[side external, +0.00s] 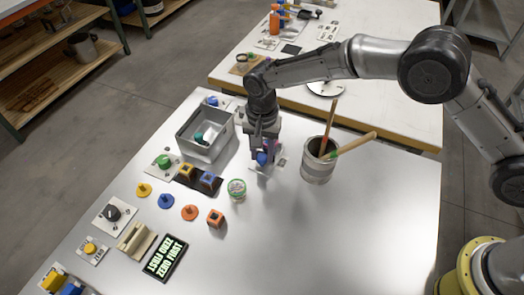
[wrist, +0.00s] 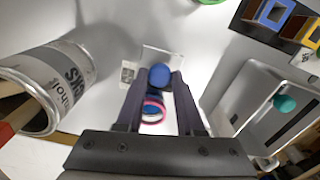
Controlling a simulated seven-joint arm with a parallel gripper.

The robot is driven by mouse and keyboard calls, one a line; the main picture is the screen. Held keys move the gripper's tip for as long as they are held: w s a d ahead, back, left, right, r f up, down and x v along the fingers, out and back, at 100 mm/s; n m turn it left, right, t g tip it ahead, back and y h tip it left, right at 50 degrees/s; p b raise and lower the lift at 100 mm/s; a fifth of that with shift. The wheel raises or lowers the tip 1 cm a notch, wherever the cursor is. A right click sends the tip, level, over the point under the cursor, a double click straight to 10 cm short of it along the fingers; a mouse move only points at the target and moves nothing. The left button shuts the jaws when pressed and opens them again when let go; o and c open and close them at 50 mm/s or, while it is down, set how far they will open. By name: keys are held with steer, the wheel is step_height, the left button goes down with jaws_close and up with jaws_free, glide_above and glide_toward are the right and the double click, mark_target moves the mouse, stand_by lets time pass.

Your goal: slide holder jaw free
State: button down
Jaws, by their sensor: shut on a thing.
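My gripper (side external: 263,154) points down over a small pale plate (side external: 257,167) near the middle of the table. In the wrist view its two dark fingers (wrist: 158,82) are shut on a round blue knob (wrist: 160,74). The knob also shows at the fingertips in the side view (side external: 262,159). A pink and blue ringed piece (wrist: 153,109) sits between the fingers, close to the knob. The pale plate (wrist: 165,57) shows just past the knob in the wrist view. The fingers hide much of the holder, and I cannot tell which part is its jaw.
A metal can (side external: 317,165) with wooden-handled tools stands close on the right. A grey bin (side external: 190,150) with a teal piece stands on the left. Blue and yellow square blocks (side external: 208,181) and a green-lidded jar (side external: 237,189) are nearby. The table's right front is clear.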

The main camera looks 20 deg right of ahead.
steer(key=shift+s+a, duration=0.9)
steer(key=shift+a, duration=0.05)
steer(key=c, duration=0.5)
jaws_free()
steer(key=shift+d, duration=0.1)
step_height(320, 180, up, 14)
steer(key=shift+f, duration=0.1)
